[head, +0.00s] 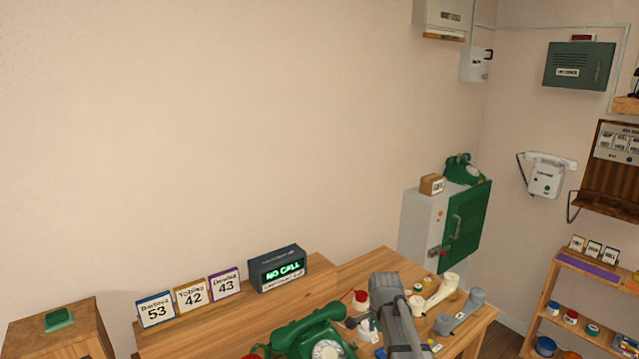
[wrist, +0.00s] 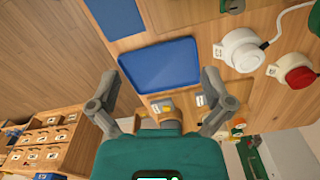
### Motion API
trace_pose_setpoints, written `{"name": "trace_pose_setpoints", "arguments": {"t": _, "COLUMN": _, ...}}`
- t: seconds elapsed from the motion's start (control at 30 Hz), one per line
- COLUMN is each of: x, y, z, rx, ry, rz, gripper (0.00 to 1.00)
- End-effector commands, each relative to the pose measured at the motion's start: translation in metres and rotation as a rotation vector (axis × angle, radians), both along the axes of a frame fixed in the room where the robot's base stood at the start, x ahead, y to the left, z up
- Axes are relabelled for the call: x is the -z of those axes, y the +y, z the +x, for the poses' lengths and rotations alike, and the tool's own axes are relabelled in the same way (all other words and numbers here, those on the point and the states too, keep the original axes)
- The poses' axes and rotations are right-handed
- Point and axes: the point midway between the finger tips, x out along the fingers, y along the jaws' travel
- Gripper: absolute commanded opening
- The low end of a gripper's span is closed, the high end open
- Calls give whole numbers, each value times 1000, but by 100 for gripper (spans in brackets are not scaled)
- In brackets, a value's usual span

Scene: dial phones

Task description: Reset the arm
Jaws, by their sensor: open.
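My gripper (wrist: 160,100) shows in the wrist view with its two grey fingers spread wide apart. It is open and nothing is between the fingers. In the head view my grey arm (head: 395,310) reaches over the wooden table (head: 370,268) at the lower middle; the fingertips cannot be made out there. In the wrist view a blue tray (wrist: 160,64) lies on the wood beyond the fingers. A green dial phone (head: 315,335) stands on the table, left of the arm.
A display reading "NO CALL" (head: 278,268) and several number cards (head: 190,295) stand along the table's back. A green-doored cabinet (head: 465,230) stands behind. The wall above the table is bare.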

Motion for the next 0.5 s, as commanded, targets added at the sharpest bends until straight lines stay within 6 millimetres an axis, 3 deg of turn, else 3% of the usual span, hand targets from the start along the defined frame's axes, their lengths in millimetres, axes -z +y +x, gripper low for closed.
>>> {"name": "trace_pose_setpoints", "arguments": {"t": 0.03, "x": 1, "y": -1, "z": -14, "rx": -64, "ry": 0, "rz": 0, "gripper": 100}}
{"name": "trace_pose_setpoints", "arguments": {"t": 0.5, "x": 6, "y": -5, "z": -99, "rx": -727, "ry": 0, "rz": 0, "gripper": 100}}
